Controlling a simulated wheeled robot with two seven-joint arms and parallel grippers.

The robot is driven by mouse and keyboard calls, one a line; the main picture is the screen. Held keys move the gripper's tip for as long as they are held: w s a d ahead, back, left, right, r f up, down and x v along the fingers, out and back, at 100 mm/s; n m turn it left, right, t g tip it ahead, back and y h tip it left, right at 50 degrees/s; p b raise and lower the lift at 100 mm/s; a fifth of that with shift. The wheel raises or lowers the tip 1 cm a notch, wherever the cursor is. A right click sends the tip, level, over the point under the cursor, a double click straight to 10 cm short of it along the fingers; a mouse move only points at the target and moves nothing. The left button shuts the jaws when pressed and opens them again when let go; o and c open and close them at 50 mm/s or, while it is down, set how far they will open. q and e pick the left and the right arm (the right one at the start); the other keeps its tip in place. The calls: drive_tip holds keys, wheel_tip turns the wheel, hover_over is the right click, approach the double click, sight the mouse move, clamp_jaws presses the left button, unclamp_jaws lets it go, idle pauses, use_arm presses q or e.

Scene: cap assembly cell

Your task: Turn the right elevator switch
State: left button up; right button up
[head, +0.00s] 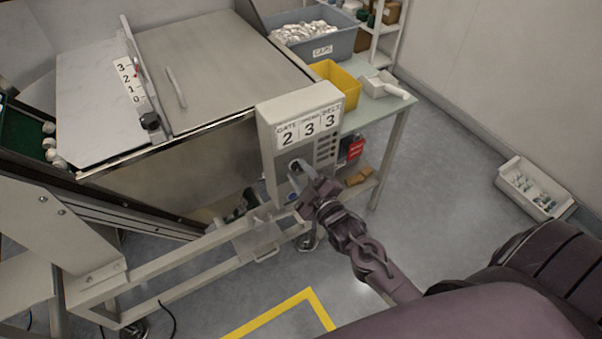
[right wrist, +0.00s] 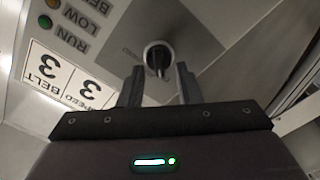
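The switch is a dark round knob with a pointer bar. In the right wrist view the knob (right wrist: 158,57) sits on a grey plate, just ahead of my fingertips. My right gripper (head: 298,183) is at the front of the box. In the right wrist view its fingers (right wrist: 158,85) are spread, one to each side of the knob, with gaps between; they look apart from it. My left gripper is not in view.
The box carries a number display (head: 308,128) reading 2, 3, 3 and a column of buttons. A yellow bin (head: 338,82) and a grey bin of caps (head: 313,43) stand behind.

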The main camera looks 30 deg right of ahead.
drive_tip(key=c, duration=0.6)
